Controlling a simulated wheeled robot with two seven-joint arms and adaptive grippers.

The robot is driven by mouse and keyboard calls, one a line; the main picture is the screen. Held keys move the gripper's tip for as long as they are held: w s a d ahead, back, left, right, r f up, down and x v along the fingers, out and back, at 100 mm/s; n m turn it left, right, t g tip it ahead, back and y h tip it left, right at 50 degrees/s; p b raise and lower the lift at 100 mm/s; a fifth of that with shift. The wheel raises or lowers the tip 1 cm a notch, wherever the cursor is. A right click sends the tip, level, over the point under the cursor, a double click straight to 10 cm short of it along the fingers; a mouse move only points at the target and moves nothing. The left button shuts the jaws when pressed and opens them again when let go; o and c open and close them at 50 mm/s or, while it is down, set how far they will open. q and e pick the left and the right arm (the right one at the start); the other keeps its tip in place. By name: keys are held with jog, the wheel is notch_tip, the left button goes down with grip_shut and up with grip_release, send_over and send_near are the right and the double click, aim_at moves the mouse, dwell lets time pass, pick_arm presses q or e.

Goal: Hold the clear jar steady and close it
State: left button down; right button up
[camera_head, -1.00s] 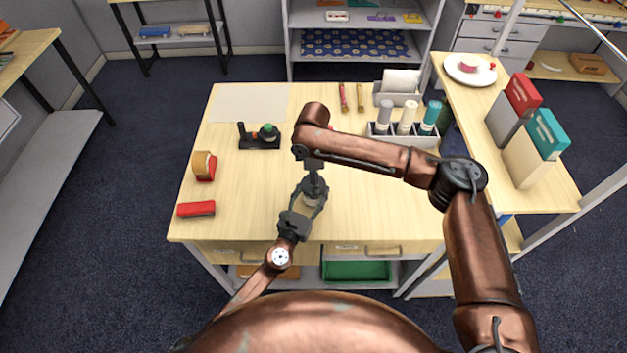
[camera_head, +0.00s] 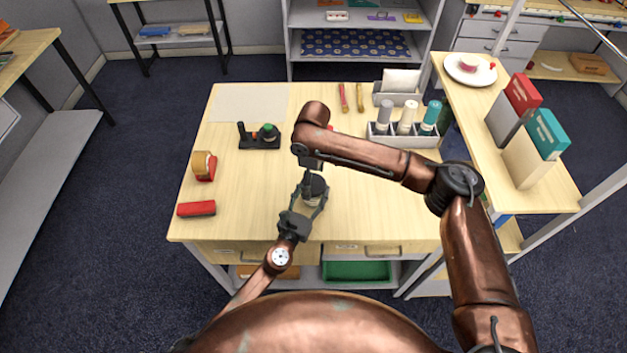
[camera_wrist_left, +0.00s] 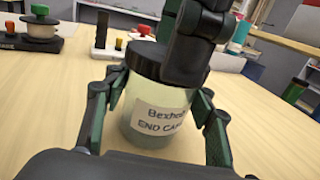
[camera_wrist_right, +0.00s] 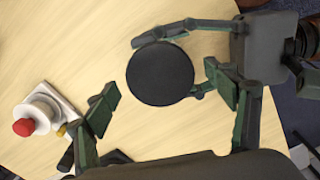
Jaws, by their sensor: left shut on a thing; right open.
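The clear jar (camera_wrist_left: 160,115) stands upright on the table with a label that partly reads "END CAPS". Its round black lid (camera_wrist_right: 160,74) sits on top; how tightly it is screwed cannot be seen. My left gripper (camera_head: 311,203) is shut around the jar's sides, one finger on each side in the left wrist view. My right gripper (camera_wrist_right: 160,92) is open just above the lid, its fingers apart on either side of it. In the left wrist view, part of the right gripper hides the lid's right side. In the head view the jar (camera_head: 310,203) is mostly hidden by the grippers.
A red stapler (camera_head: 196,208) and a tape dispenser (camera_head: 204,168) lie to the left. A black stand (camera_head: 258,143) with a green knob is behind. A rack (camera_head: 403,141) of bottles stands at the back right. A red-knobbed device (camera_wrist_right: 38,115) is near my right gripper.

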notch_tip(320, 180, up, 4)
jog(key=shift+r, duration=0.15)
jog(key=shift+c, duration=0.4)
notch_tip(320, 180, up, 4)
jog(key=n, duration=0.4)
jog(key=shift+f, duration=0.25)
jog(key=shift+f, duration=4.05)
jog(key=shift+c, duration=0.5)
